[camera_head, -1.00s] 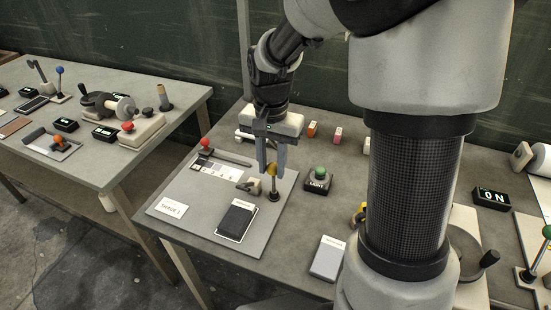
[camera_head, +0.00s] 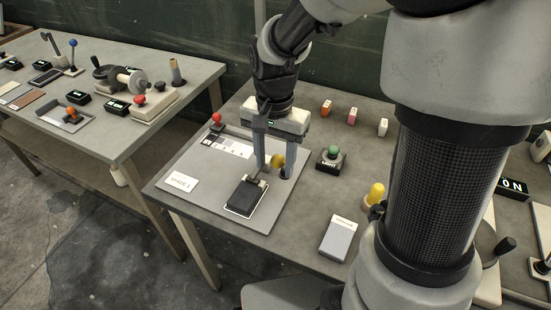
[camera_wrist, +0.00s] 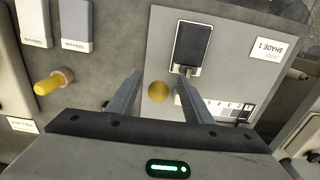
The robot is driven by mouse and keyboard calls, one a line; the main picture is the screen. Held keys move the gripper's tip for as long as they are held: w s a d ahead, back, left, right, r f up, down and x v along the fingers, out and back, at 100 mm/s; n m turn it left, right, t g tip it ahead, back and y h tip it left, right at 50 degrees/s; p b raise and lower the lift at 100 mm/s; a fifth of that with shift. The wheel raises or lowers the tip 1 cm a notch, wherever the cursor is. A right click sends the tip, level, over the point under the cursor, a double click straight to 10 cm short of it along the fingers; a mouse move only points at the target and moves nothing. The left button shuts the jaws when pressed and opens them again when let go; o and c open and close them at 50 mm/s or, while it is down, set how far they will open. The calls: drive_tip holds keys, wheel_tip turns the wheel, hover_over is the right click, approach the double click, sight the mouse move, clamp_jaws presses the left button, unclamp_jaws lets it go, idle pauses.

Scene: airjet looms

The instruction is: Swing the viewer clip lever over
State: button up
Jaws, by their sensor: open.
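The viewer clip lever's round yellow knob (camera_head: 278,161) stands between the fingers of my gripper (camera_head: 276,173), nearer the right finger in the head view. My gripper is open and points down, with a finger on each side of the knob. In the wrist view the knob (camera_wrist: 158,91) lies between the open fingers (camera_wrist: 160,76), with gaps to both. The lever's stem and foot are mostly hidden. The small clip (camera_head: 257,181) is at the upper edge of the black sample pad (camera_head: 242,196); the wrist view shows it at the pad's (camera_wrist: 192,45) edge.
A green LIGHT button (camera_head: 333,152) and yellow peg (camera_head: 376,192) stand to the right. A pale box (camera_head: 338,240) lies in front.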

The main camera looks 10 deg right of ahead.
wheel_tip(320, 180, up, 7)
drive_tip(key=p, duration=0.5)
drive_tip(key=shift+r+p, duration=0.1)
drive_tip(key=shift+p, duration=0.3)
wheel_tip(320, 180, up, 16)
drive_tip(key=p, duration=0.2)
drive_tip(key=s+d+r+n+t+p, duration=0.1)
drive_tip(key=s+d+n+t+p, duration=0.1)
drive_tip(key=s, duration=0.4)
drive_tip(key=s+d+r+n+t+p, duration=0.2)
drive_tip(key=s+n+t, duration=0.1)
drive_tip(key=s+n, duration=0.2)
drive_tip(key=shift+s+d+r+t, duration=0.2)
drive_tip(key=shift+s+t, duration=0.1)
drive_tip(key=shift+s, duration=0.4)
